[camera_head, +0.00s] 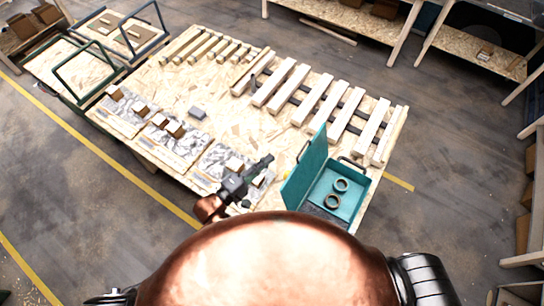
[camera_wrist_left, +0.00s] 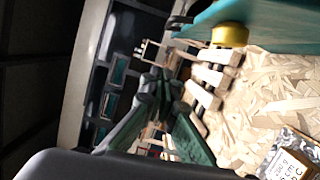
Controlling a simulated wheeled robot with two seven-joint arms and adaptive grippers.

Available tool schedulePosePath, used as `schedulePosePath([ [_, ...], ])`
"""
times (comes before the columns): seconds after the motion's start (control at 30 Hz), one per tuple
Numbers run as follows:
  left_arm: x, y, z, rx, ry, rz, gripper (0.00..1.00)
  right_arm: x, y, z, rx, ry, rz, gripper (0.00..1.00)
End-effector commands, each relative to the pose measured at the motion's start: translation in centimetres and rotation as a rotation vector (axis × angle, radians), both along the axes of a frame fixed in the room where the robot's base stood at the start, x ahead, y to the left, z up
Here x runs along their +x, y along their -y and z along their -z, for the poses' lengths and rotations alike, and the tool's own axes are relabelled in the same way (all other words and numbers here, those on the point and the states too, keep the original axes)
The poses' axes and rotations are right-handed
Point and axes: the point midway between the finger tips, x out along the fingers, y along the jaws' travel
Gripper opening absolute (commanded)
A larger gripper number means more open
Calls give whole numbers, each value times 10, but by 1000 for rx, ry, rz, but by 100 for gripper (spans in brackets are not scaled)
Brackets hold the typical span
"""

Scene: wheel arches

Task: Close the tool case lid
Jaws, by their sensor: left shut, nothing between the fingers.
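The teal tool case (camera_head: 351,191) sits open at the front right of the table. Its lid (camera_head: 304,171) stands up along the case's left side, leaning a little left. Two brown rings (camera_head: 337,193) lie inside the case. My left gripper (camera_head: 268,160) is shut and empty, left of the lid and apart from it in the head view. In the left wrist view a teal surface (camera_wrist_left: 275,28) fills the top right, probably part of the case. My right gripper is not in view. My own copper-coloured body hides the table's front edge.
Wooden slats (camera_head: 318,98) lie across the back right of the table. Trays with small wooden blocks (camera_head: 160,120) line its left side. A grey block (camera_head: 197,113) lies near the middle. Bare board lies between the slats and the gripper.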

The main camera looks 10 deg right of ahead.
Motion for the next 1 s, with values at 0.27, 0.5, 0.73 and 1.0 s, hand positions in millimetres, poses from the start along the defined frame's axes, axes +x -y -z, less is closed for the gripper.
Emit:
schedulePosePath([
  [0.27, 34, 48, -5, 0, 1, 1, 0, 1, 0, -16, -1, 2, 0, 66],
  [0.5, 34, 80, -6, 0, -2, -1, 0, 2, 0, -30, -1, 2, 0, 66],
  [0.73, 22, 93, -5, 2, -1, -3, 0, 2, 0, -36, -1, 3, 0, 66],
  [1.0, 21, 94, -4, 4, 1, -3, 0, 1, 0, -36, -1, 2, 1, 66],
])
